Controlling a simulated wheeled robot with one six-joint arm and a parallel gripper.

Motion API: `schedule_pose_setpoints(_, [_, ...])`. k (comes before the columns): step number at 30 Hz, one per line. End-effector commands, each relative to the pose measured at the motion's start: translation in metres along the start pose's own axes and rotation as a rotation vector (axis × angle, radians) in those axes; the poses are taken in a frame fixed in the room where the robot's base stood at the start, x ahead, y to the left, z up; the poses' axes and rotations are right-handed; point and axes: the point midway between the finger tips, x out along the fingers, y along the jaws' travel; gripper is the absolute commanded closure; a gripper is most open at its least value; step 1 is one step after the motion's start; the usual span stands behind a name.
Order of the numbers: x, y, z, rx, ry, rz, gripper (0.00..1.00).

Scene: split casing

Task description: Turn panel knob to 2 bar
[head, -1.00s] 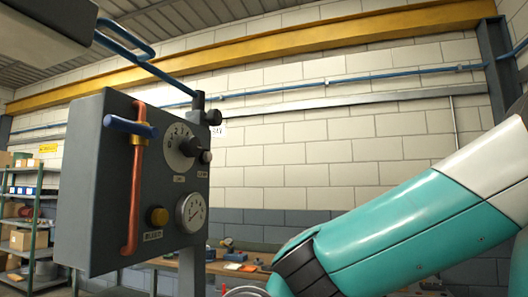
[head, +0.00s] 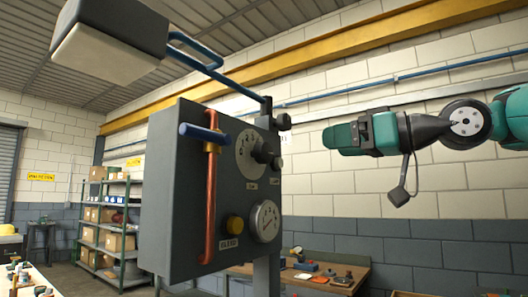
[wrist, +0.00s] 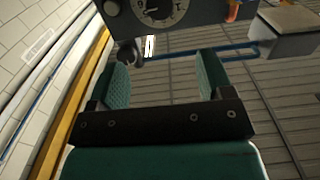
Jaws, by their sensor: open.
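The grey panel box (head: 195,150) stands left of centre in the head view. A knob (head: 261,152) sticks out from a pale numbered dial (head: 246,158) on its upper right face. A smaller dark knob (head: 277,162) is beside it. A round gauge (head: 265,222) sits below; its reading is too small to tell. My gripper (head: 342,138) is right of the panel, apart from it and empty. In the wrist view my gripper (wrist: 165,80) has its green fingers wide apart. The dial (wrist: 165,10) is cut off by the top edge there, beyond the fingers, so the knob's setting is unclear.
A lamp (head: 110,45) hangs upper left. A workbench (head: 330,283) lies behind.

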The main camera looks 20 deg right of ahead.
Motion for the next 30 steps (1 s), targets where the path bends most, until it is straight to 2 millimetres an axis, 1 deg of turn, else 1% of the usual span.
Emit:
schedule_pose_setpoints(2, [0.000, 0.001, -0.005, -0.009, 0.009, 0.000, 0.26])
schedule_pose_setpoints(4, [0.006, 0.000, -0.006, -0.010, 0.012, -0.004, 0.26])
schedule_pose_setpoints(8, [0.024, -0.002, -0.007, -0.007, 0.010, -0.008, 0.26])
schedule_pose_setpoints(14, [0.063, -0.002, -0.008, -0.005, 0.008, -0.008, 0.26])
schedule_pose_setpoints(24, [0.136, -0.001, -0.009, -0.006, 0.006, -0.005, 0.26])
schedule_pose_setpoints(27, [0.151, 0.000, -0.008, -0.006, 0.006, -0.002, 0.26])
schedule_pose_setpoints(30, [0.162, 0.001, -0.007, -0.007, 0.007, -0.001, 0.26])
